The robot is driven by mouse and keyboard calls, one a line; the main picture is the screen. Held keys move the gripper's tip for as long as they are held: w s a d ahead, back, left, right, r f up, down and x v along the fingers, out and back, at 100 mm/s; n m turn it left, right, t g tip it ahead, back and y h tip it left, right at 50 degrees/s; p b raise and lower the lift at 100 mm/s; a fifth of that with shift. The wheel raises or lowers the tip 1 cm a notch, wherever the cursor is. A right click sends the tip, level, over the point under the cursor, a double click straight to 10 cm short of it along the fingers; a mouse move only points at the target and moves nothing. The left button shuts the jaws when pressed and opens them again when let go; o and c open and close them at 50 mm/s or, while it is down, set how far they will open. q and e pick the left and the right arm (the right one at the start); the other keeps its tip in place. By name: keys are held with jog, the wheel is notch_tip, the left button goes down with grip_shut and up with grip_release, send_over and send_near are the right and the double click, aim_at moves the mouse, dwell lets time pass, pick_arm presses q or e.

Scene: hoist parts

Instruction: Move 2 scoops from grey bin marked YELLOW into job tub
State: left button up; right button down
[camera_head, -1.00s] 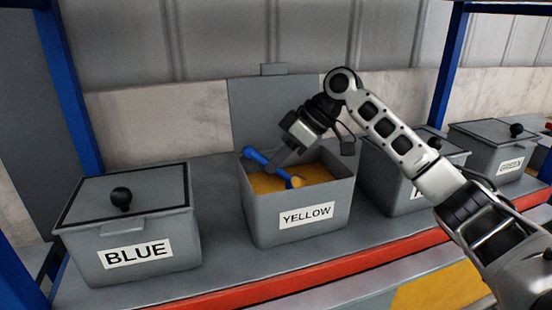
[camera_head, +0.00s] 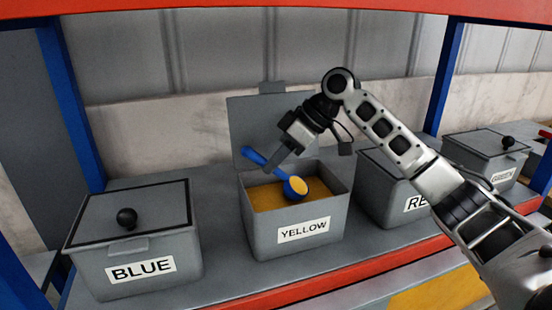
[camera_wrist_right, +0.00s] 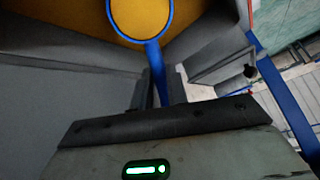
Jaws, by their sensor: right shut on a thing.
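The grey bin marked YELLOW (camera_head: 262,237) stands open on the shelf, its lid tipped up behind it, with yellow-orange material (camera_head: 262,196) inside. My right gripper (camera_head: 269,163) is above the bin, shut on the handle of a blue scoop (camera_head: 296,187). The scoop's round bowl is filled with yellow material and is held above the material, near the bin's front rim. In the right wrist view the full scoop (camera_wrist_right: 140,17) shows at the top, its handle running down between the fingers. The job tub and my left gripper are not in view.
The closed grey bin marked BLUE (camera_head: 140,270) stands at left. Closed bins marked RED (camera_head: 380,205) and, farther right, GREEN (camera_head: 478,165) stand at right. Blue posts (camera_head: 72,100) and a red shelf beam (camera_head: 300,9) frame the space. A red edge (camera_head: 330,277) runs along the front.

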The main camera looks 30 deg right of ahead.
notch_tip(320, 180, up, 4)
jog(key=shift+r+p, duration=0.1)
jog(key=shift+p, duration=0.8)
jog(key=shift+r, duration=1.15)
